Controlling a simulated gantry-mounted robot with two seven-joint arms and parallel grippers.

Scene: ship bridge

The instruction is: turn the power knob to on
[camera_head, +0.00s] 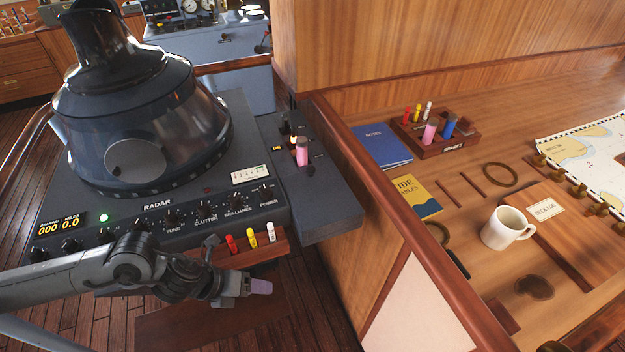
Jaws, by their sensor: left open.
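The radar console (60,190) stands at the left, with a row of small dark knobs along its sloped front panel. The power knob (265,188) is at the right end of that row, above the word POWER; its pointer is too small to read. My left gripper (258,287) is in front of the console, below and apart from the power knob. It is open, with a lilac tip showing; I see nothing held. My right gripper is out of view.
A small shelf with red, yellow and white pens (251,240) sticks out between my left gripper and the panel. A dark side console (325,215) with a pink cylinder (302,152) stands right of the knob. A white mug (504,229) is on the wooden desk.

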